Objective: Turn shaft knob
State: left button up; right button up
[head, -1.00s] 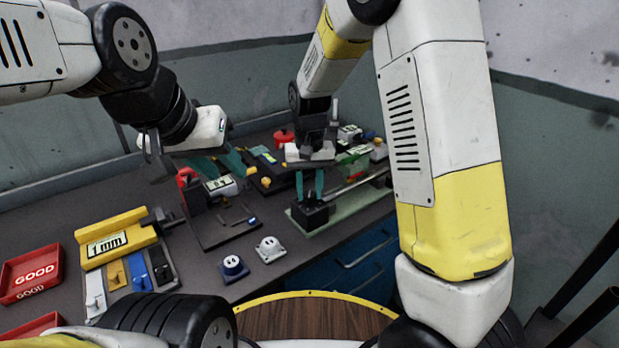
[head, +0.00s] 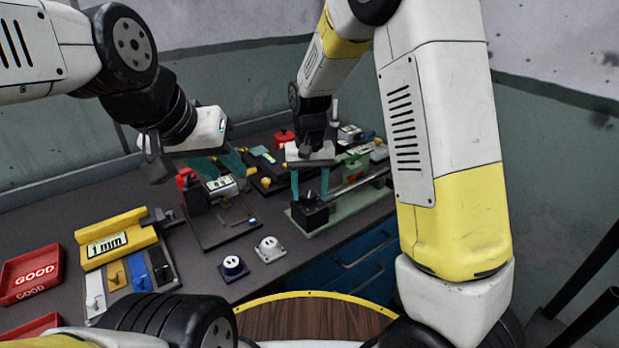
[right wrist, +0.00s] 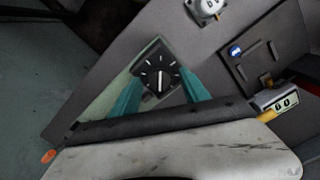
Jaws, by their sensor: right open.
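The shaft knob (right wrist: 158,78) is a dark round dial with white marks and a white pointer line, seen from above in the right wrist view. It sits on top of a black box (head: 311,217) on a pale green base in the head view. My right gripper (head: 310,194) points down over the box, its teal fingers apart. In the right wrist view its fingers (right wrist: 160,92) stand on either side of the knob, with gaps showing. My left gripper (head: 222,163) hangs over the bench further left; its jaw opening is unclear.
A white socket piece (head: 269,249) and a dark blue one (head: 233,268) lie in front of the box. A yellow 1 mm gauge (head: 108,243) and a red GOOD tray (head: 32,273) are at the left. A black fixture plate (head: 226,228) lies between.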

aim_at(310, 194)
notch_tip(310, 194, up, 8)
jog(key=shift+f, duration=0.15)
dwell(0.4)
jog(key=s+d+r+t+y, duration=0.1)
jog(key=s+d+r+t, duration=0.2)
jog(key=s+d+r, duration=0.2)
jog(key=s+d+r+t+y, duration=0.1)
jog(key=s+d+r+t, duration=0.2)
jog(key=s, duration=1.1)
jog(key=d+r, duration=0.3)
jog(key=d, duration=0.3)
jog(key=shift+s+d+r+m, duration=0.15)
jog(key=shift+m, duration=0.25)
